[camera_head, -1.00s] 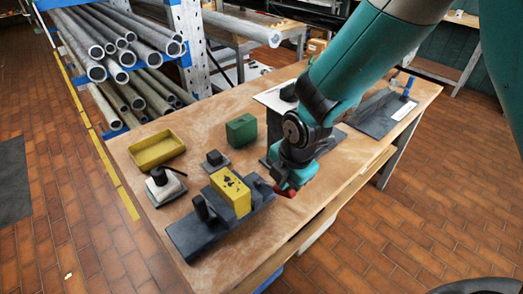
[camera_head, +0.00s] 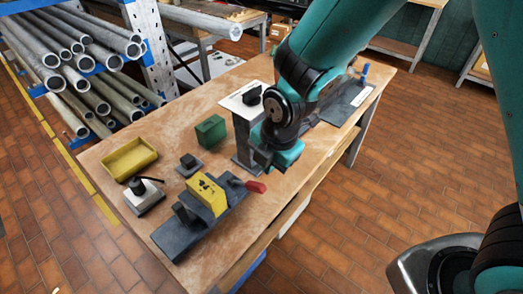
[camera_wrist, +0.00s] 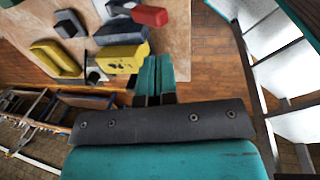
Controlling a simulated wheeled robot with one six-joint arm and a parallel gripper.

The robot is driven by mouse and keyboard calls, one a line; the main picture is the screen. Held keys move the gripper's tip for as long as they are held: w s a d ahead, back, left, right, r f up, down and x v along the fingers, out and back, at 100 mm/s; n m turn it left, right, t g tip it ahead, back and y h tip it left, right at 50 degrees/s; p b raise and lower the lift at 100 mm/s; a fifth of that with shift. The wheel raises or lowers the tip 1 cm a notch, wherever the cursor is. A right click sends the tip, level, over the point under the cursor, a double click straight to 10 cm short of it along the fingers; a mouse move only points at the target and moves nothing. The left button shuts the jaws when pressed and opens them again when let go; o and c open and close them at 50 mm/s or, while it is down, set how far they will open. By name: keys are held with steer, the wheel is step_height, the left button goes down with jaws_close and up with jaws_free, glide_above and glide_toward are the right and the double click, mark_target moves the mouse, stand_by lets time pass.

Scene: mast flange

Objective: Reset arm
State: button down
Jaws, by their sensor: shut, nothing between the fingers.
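My gripper (camera_head: 280,161) is at the lower end of my teal arm, above the wooden table (camera_head: 240,88). In the wrist view its two teal fingers (camera_wrist: 153,80) lie close together, shut with nothing between them. A dark vise-like fixture (camera_head: 184,242) with a yellow block (camera_head: 208,193) in it stands on the table.
A yellow tray (camera_head: 130,160), a green block (camera_head: 210,131), a small dark block on a plate (camera_head: 188,163) and a black-knobbed device (camera_head: 143,196) stand on the table. A rack of grey pipes (camera_head: 75,60) is at the left. Brick floor (camera_head: 390,190) is open at the right.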

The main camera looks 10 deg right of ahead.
steer(key=s+d+r+m+y+b, duration=0.1)
steer(key=s+d+r+m+b, duration=0.1)
steer(key=s+r+m, duration=0.5)
steer(key=s+d+r+m+g+y+b, duration=0.1)
steer(key=s+d+r+m+b, duration=0.1)
steer(key=s+r+m, duration=0.5)
steer(key=s+d+m, duration=0.1)
steer(key=s+m, duration=0.1)
steer(key=m, duration=0.3)
steer(key=shift+d+g+y+b, duration=0.3)
steer(key=shift+d+y+b, duration=0.05)
steer(key=shift+y, duration=0.05)
steer(key=shift+r, duration=0.1)
